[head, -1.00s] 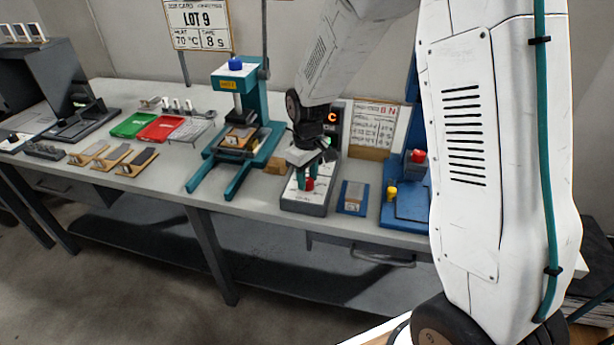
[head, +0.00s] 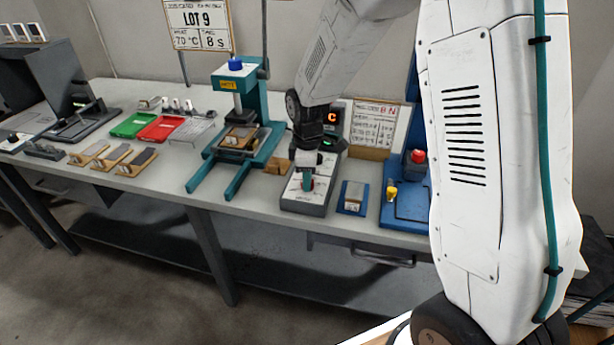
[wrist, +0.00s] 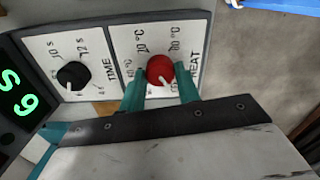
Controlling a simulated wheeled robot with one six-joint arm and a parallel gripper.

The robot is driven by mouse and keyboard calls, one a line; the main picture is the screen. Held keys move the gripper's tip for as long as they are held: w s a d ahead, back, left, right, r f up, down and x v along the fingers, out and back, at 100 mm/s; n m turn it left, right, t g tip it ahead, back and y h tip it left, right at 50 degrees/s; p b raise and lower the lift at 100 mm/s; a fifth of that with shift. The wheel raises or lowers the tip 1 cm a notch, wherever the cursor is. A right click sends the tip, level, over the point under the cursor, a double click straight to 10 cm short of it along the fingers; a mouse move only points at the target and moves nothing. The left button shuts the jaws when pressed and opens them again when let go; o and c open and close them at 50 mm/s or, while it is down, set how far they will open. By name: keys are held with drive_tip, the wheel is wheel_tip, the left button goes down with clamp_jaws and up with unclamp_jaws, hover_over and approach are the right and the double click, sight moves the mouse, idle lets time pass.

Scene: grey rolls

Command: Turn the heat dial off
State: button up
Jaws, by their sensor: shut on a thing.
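The heat dial (wrist: 160,68) is a round red knob with a white pointer mark, on a white panel marked HEAT with degree labels. In the wrist view my gripper (wrist: 160,82) has a teal finger on each side of it, shut on the knob. The pointer mark faces the bottom of that view, toward the gripper; fingers and palm cover some labels, so I cannot tell its exact setting. In the head view my gripper (head: 308,182) reaches down onto the grey control box (head: 290,199), with a little red showing beside the fingers.
A black time dial (wrist: 72,75) sits beside the heat dial, near a green-lit display (wrist: 18,92). In the head view a teal press (head: 246,95) stands left of the box. A small blue fixture (head: 352,210) and a blue machine (head: 405,212) stand close on the right.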

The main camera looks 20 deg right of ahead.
drive_tip(key=shift+w+r, duration=0.1)
drive_tip(key=shift+w, duration=0.1)
drive_tip(key=o, duration=0.9)
drive_tip(key=shift+o, duration=0.3)
drive_tip(key=shift+s, duration=0.1)
wheel_tip(320, 180, up, 8)
drive_tip(key=shift+f, duration=0.15)
